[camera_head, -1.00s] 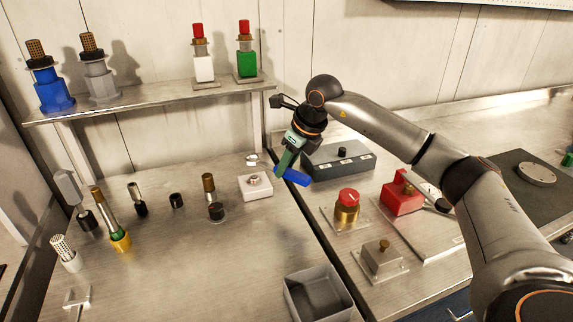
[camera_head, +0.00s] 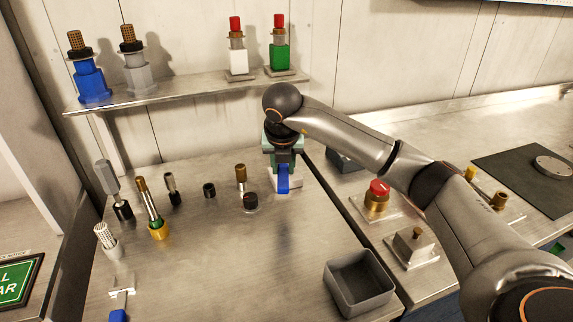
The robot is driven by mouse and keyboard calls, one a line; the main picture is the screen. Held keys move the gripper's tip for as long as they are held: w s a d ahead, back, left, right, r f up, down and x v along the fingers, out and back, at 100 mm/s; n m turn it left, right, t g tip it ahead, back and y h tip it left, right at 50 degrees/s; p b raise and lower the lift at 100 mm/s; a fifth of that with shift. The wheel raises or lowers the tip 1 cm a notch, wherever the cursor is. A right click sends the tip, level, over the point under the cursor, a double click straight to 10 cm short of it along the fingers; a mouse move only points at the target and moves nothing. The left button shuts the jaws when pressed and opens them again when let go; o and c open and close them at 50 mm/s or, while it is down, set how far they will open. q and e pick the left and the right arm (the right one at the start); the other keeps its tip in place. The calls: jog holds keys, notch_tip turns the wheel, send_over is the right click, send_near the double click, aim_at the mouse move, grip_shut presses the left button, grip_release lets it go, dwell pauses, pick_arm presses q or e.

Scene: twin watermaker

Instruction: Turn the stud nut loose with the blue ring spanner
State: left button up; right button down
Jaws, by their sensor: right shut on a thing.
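My right gripper (camera_head: 283,158) is shut on the blue ring spanner (camera_head: 283,179). The spanner's blue handle points down in the picture, toward the front of the bench. The gripper and spanner are over the small white block (camera_head: 294,184), on which the stud nut sat in the earlier view. The nut is now hidden behind the gripper and spanner. I cannot tell whether the spanner's ring is around the nut or only above it. My left gripper is not in view.
An open grey bin (camera_head: 358,283) stands at the front right. A shelf (camera_head: 190,92) with several fittings is behind. My right arm crosses above the right bench. The bench's front middle is clear.

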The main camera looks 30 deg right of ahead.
jog(key=shift+w+a+r+m, duration=0.1)
jog(key=shift+a+r+m, duration=0.05)
jog(key=shift+a+m, duration=0.4)
jog(key=shift+m, duration=0.25)
jog(key=shift+f+b, duration=1.3)
jog(key=shift+f, duration=0.7)
jog(key=shift+r, duration=0.1)
pick_arm(q)
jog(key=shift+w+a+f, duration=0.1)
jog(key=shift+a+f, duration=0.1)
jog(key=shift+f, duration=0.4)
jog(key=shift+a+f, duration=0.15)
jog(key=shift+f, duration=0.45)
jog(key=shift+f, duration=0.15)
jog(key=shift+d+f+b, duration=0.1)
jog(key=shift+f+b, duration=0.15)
jog(key=shift+b, duration=0.1)
pick_arm(e)
jog(key=shift+f, duration=0.35)
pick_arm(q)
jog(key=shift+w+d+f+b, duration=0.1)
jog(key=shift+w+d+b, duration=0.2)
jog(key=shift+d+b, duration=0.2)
pick_arm(e)
jog(key=shift+f, duration=0.75)
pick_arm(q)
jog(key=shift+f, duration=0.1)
pick_arm(e)
jog(key=shift+f, duration=0.2)
